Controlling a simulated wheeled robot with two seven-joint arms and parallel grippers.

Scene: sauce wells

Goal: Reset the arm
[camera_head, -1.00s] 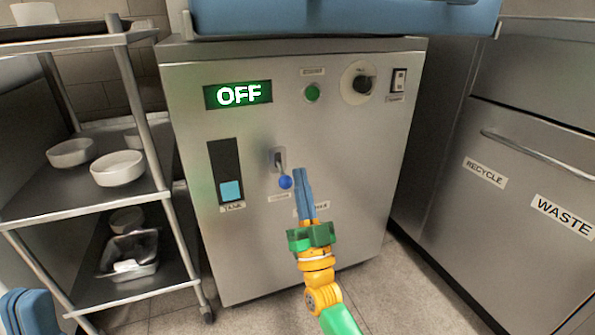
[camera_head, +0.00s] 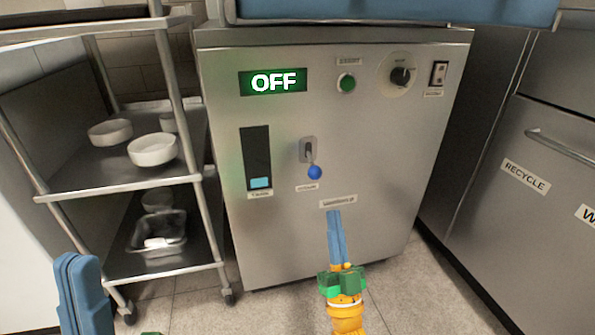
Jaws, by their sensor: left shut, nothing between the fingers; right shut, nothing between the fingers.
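My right gripper (camera_head: 337,238) has blue fingers shut together with nothing between them. It points up in front of the lower part of the steel machine (camera_head: 390,170), below the blue-knobbed lever (camera_head: 314,172), and appears apart from it. My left gripper (camera_head: 78,285) shows at the lower left, its blue fingers shut and empty, in front of the floor and the shelf rack. The machine's display (camera_head: 273,81) reads OFF. The tank gauge (camera_head: 256,160) shows a short light-blue bar at its bottom.
A metal shelf rack (camera_head: 120,188) stands left of the machine, with white bowls (camera_head: 152,150) and a steel pan (camera_head: 160,232). A green button (camera_head: 346,83), a dial (camera_head: 401,77) and a rocker switch (camera_head: 439,73) sit on the machine's upper front. A RECYCLE drawer unit (camera_head: 540,150) stands at the right.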

